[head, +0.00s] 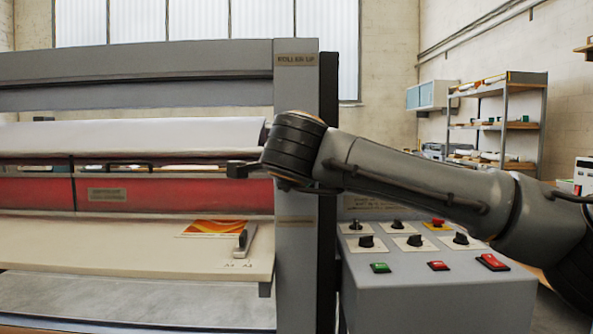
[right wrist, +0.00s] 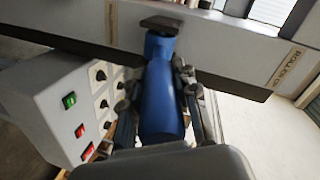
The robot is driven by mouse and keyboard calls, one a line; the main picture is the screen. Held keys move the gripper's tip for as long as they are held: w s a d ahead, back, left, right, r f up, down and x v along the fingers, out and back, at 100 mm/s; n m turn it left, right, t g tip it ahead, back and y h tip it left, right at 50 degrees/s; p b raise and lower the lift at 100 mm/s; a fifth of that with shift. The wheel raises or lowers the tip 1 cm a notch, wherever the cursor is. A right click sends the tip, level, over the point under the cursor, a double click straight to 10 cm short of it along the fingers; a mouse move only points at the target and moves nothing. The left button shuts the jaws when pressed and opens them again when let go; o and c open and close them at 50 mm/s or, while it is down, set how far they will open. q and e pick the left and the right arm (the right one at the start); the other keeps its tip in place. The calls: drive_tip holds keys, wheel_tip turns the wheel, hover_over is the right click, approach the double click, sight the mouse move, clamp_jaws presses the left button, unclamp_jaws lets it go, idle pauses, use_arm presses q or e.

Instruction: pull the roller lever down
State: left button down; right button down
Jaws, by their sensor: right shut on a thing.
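The roller lever (right wrist: 163,110) is a thick blue handle in the right wrist view. It meets a dark pivot piece (right wrist: 162,24) on the grey post. My right gripper (right wrist: 157,92) has its fingers on both sides of the blue handle and is shut on it. In the head view my right arm comes in from the right across the grey post (head: 296,140); the fingers and the lever are hidden there behind my wrist. The post carries a "ROLLER UP" label (head: 296,60) near its top and a second label lower down (head: 296,221). My left gripper is not in view.
The laminator's white roll (head: 130,136) and red panel (head: 150,195) lie left of the post. An orange printed sheet (head: 212,229) lies on the feed table (head: 110,243). A control box (head: 440,305) with knobs and buttons stands right of the post, below my arm.

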drive_tip(key=c, duration=1)
unclamp_jaws()
drive_tip(key=shift+f, duration=0.15)
drive_tip(key=v, duration=1.2)
